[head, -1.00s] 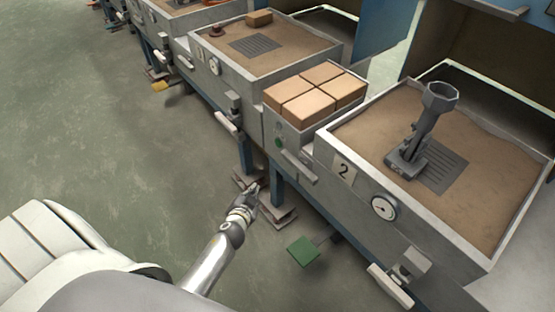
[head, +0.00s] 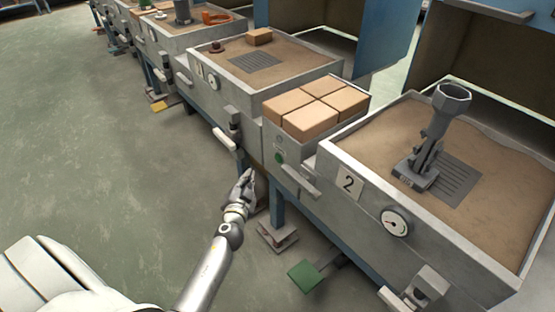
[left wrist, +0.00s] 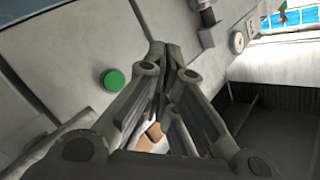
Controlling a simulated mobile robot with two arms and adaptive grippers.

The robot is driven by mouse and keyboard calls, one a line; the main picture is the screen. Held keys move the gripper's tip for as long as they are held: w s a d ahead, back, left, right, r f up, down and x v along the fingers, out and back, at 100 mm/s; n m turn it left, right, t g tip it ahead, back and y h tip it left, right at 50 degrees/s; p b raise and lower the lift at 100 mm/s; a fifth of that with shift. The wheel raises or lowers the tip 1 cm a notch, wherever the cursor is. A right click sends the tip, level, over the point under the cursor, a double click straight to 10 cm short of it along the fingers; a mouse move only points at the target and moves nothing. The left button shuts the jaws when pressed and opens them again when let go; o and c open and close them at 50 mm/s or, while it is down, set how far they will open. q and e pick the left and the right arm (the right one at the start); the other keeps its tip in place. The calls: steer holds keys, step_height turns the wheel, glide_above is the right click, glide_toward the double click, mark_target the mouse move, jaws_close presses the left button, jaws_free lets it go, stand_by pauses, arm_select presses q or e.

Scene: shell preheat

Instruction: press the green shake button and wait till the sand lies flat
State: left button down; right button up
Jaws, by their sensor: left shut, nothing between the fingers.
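The green button (head: 280,157) is a small round disc on the front wall of the grey unit below the bricks. In the left wrist view the green button (left wrist: 114,80) shows just left of my fingers, apart from them. My left gripper (head: 249,175) is shut and empty, in front of and below the button in the head view; its fingertips (left wrist: 163,48) meet in the left wrist view. The sand (head: 395,132) in the box marked 2 looks uneven towards its back edge. A grey metal part (head: 432,140) stands on it. My right gripper is not in view.
Several tan bricks (head: 318,106) sit on top of the button's unit. A dial (head: 395,222) and a handle (head: 296,181) stick out from the fronts. A green pedal (head: 306,276) is near the floor. The floor (head: 110,160) at left is clear.

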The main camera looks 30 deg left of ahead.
mark_target(279, 158)
arm_select(q)
steer(key=w+d+b, duration=0.1)
steer(key=w+d, duration=0.2)
steer(key=w, duration=0.4)
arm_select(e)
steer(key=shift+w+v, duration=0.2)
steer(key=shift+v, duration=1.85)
arm_select(q)
steer(key=shift+w, duration=0.1)
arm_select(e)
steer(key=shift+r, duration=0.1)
arm_select(q)
steer(key=shift+w, duration=0.15)
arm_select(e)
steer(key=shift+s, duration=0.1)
arm_select(q)
steer(key=shift+w+d+b, duration=0.15)
steer(key=shift+w+b, duration=0.1)
steer(key=shift+b, duration=0.1)
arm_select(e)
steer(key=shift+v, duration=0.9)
